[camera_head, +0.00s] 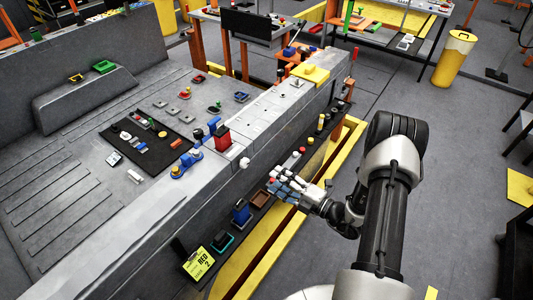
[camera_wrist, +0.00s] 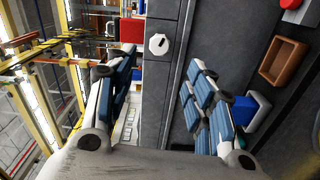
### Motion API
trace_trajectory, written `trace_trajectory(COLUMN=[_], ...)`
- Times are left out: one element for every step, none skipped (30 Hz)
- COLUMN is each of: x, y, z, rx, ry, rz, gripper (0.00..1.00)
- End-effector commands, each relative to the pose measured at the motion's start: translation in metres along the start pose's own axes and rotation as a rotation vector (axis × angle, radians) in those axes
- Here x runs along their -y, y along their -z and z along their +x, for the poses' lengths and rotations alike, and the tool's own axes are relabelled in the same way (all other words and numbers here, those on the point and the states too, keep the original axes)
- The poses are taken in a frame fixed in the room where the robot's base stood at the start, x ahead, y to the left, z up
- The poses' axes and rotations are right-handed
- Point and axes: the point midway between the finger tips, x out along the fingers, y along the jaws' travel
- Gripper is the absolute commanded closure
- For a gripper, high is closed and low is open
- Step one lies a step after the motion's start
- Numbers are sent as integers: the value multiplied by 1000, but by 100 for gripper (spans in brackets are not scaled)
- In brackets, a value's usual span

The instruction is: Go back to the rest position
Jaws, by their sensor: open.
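My gripper (camera_head: 296,188) is in the middle of the head view, beside the grey side wall of the bed carrier (camera_head: 190,205), above the ledge along its foot. In the wrist view my gripper (camera_wrist: 158,92) has its blue-and-white fingers spread wide with nothing between them. A white octagonal knob (camera_wrist: 158,44) on the wall shows beyond the fingertips. It also shows in the head view (camera_head: 244,162), left of the gripper and apart from it. My arm reaches in from the lower right.
A brown tray (camera_head: 260,199), a blue block (camera_head: 240,213) and a yellow-green "RED 2" card (camera_head: 199,263) are on the ledge. A red block (camera_head: 222,138) stands on the wall top. A yellow rail (camera_head: 262,262) runs alongside. Grey floor (camera_head: 455,145) at right is largely clear; a yellow bin (camera_head: 454,60) stands beyond.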

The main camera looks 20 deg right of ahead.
Motion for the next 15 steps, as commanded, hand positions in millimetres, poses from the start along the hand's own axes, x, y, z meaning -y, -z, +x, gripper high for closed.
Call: trace_trajectory(x=[0, 0, 0, 0, -1, -4, -8, -13, -22, -30, -39, -52, -62, -72, -84], y=[0, 0, 0, 0, 1, 3, 5, 9, 16, 23, 32, 46, 58, 70, 88], z=[0, 0, 0, 0, 1, 2, 4, 7, 11, 15, 19, 24, 27, 29, 31], rx=[0, 0, 0, -1, -4, -16, -29, -49, -86, -123, -165, -228, -282, -337, -414], ry=[0, 0, 0, 0, 0, 2, 3, 5, 10, 15, 19, 24, 28, 30, 33], rz=[0, 0, 0, -1, -5, -18, -35, -59, -105, -148, -199, -279, -345, -415, -513], gripper=[51, 51, 51, 51, 51, 51, 51, 51, 51, 51, 51, 51, 51, 51, 51])
